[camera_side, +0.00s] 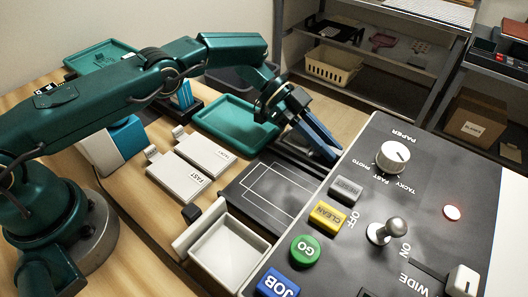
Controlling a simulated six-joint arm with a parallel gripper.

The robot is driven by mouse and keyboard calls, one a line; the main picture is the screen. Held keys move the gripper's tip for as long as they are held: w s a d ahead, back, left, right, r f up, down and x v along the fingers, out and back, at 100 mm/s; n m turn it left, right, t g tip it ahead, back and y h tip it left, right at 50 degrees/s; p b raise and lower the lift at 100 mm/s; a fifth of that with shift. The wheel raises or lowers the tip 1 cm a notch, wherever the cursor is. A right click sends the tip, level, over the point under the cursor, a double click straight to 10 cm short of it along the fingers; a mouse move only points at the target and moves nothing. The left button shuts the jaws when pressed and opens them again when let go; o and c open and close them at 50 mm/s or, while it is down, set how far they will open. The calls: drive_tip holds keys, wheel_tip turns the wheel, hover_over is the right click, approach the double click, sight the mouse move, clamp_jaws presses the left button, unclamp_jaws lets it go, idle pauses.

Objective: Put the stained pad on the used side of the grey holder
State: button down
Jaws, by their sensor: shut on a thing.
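My gripper (322,143) reaches down to the right with its long dark-blue fingers close together. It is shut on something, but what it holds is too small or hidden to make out. The fingertips are beside the back-left edge of the black control panel (345,243), over a dark low piece (283,149). I cannot pick out the stained pad. I cannot tell for sure which piece is the grey holder; a pale grey open tray (263,246) stands at the front, left of the panel, and looks empty.
A green tray (207,117) lies left of the gripper. Two white plates marked FAST (178,178) and TACKY (207,151) lie nearer. A black mat with white outlines (237,187) looks bare. The panel's knob (393,157) and lever (388,229) stick up. Shelves stand behind.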

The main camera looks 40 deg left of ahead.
drive_tip(key=c, duration=0.8)
unclamp_jaws()
